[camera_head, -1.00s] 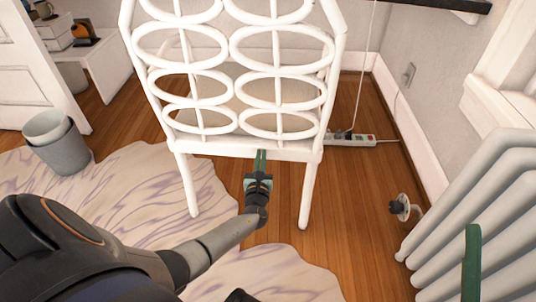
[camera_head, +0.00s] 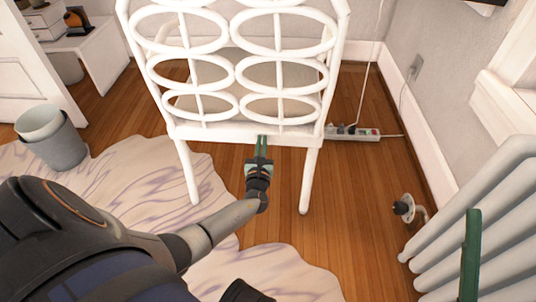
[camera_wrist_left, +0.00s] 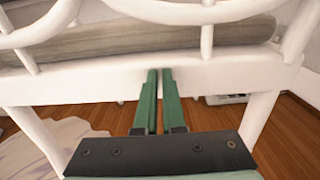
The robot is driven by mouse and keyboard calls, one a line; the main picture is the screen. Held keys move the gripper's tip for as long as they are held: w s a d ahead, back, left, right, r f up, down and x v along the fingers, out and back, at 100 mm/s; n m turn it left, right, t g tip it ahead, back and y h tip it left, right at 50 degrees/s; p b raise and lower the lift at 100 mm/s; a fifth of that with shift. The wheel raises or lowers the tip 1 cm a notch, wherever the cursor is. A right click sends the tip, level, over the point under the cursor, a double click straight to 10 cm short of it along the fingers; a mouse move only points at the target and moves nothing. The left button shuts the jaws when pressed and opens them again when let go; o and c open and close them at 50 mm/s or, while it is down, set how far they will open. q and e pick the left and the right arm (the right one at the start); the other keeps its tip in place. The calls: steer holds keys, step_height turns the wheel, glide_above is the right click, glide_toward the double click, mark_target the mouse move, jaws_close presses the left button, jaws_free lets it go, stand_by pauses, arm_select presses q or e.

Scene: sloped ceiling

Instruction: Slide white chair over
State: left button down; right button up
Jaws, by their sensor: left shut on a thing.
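The white chair (camera_head: 245,135) stands with its back of oval loops facing me, a pale seat cushion showing behind the loops. My left gripper (camera_head: 262,143) reaches the middle of the chair's lower back rail and is shut on it. In the left wrist view its two green fingers (camera_wrist_left: 159,75) lie close together against the white rail (camera_wrist_left: 220,75). The exact contact at the tips is hard to see. A green finger of my right gripper (camera_head: 470,255) shows at the lower right; its opening cannot be judged.
A white radiator (camera_head: 475,225) and a pipe valve (camera_head: 404,208) stand at the right. A power strip (camera_head: 352,133) lies right of the chair. A grey bin (camera_head: 50,138) stands left. A pale rug (camera_head: 130,175) covers the left floor; wood floor is clear beyond the chair.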

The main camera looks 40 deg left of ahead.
arm_select(q)
steer(key=p+v, duration=0.3)
steer(key=v, duration=0.6)
steer(key=shift+s+d+p, duration=0.25)
steer(key=shift+s+p, duration=0.1)
steer(key=shift+s, duration=0.1)
